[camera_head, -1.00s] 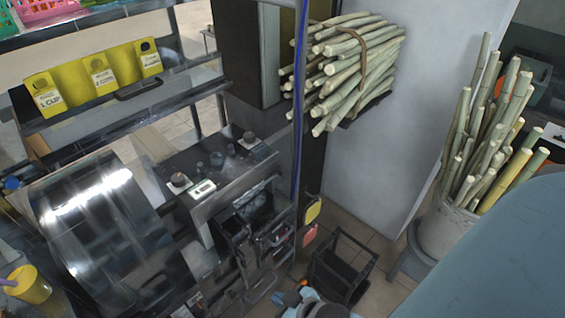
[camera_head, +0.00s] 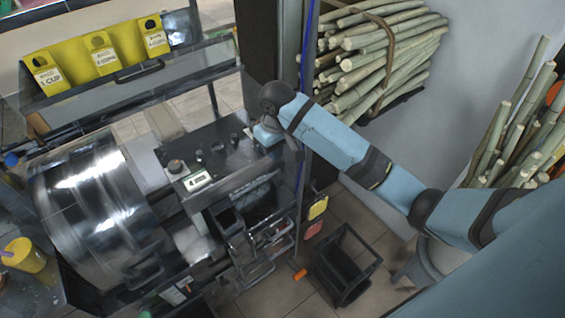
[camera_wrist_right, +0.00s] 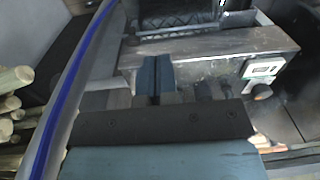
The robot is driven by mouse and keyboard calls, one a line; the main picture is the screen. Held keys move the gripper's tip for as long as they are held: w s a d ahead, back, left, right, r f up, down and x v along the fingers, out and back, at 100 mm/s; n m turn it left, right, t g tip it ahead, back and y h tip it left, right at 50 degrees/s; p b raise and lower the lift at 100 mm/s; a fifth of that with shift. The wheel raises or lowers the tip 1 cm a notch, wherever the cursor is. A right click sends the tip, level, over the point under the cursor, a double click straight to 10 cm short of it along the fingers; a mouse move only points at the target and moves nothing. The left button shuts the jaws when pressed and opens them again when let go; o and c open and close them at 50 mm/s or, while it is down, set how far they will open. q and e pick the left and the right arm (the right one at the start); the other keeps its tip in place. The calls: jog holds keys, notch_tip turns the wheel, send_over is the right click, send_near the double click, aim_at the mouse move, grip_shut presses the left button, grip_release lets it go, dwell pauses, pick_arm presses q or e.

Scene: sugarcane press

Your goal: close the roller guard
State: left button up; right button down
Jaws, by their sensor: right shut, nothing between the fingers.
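The sugarcane press has a large shiny curved metal cover (camera_head: 95,195) on the left. Behind it is a framed, see-through panel (camera_head: 180,85) with a dark handle (camera_head: 140,70). I cannot tell for certain which of these is the roller guard. A dark control deck (camera_head: 215,155) with knobs and a small display (camera_head: 197,181) lies in the middle. My right gripper (camera_head: 268,131) is over the right end of this deck. In the right wrist view its blue fingers (camera_wrist_right: 155,72) are together and empty, pointing at the deck (camera_wrist_right: 215,60). My left gripper is not in view.
A post with a blue cable (camera_head: 303,60) stands close to my right gripper. Bundled cane (camera_head: 385,50) is behind it, and loose cane (camera_head: 515,125) stands at right. A black open-frame stand (camera_head: 345,265) is on the floor. Yellow cup signs (camera_head: 100,52) stand at back left.

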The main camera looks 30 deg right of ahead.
jog(key=w+d+r, duration=0.2)
jog(key=w+r, duration=0.2)
jog(key=p, duration=0.3)
send_over(282, 175)
jog(key=shift+m+g+h, duration=0.3)
jog(key=shift+m, duration=0.1)
jog(key=f, duration=1.2)
jog(key=shift+w+f, duration=0.1)
jog(key=shift+w, duration=0.2)
jog(key=shift+s+d+f, duration=0.1)
jog(key=shift+s+f, duration=0.05)
jog(key=shift+s, duration=0.05)
jog(key=shift+s+f, duration=0.1)
jog(key=shift+f, duration=0.15)
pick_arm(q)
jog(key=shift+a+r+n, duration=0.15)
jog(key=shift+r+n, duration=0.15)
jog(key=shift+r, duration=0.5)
